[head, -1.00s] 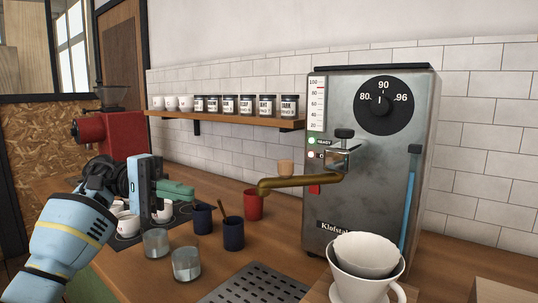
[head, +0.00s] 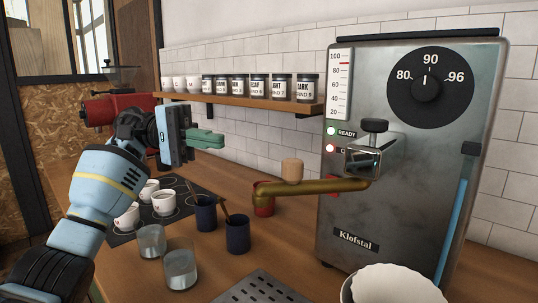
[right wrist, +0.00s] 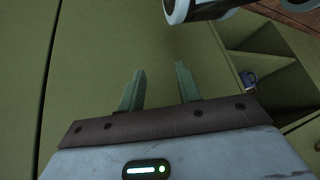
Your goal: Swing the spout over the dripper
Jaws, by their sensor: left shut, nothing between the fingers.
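The brass spout (head: 325,187) reaches left from the front of the steel Klofstal machine (head: 365,215), with its bent tip above the counter. A wooden knob (head: 292,170) shows at the spout's upper edge. The white dripper (head: 395,285) is at the bottom edge, partly cut off, right of the spout's tip. My left gripper (head: 207,139) is shut and empty, left of the spout and apart from it. My right gripper (right wrist: 160,86) is open and empty in the right wrist view, in front of a plain green surface.
Blue mugs (head: 238,234), glasses (head: 180,266) and a red mug (head: 264,206) stand below and around the spout. White cups (head: 149,190) sit on a dark mat. A drip grate (head: 265,289) lies at the front. A shelf (head: 260,103) of jars runs along the wall.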

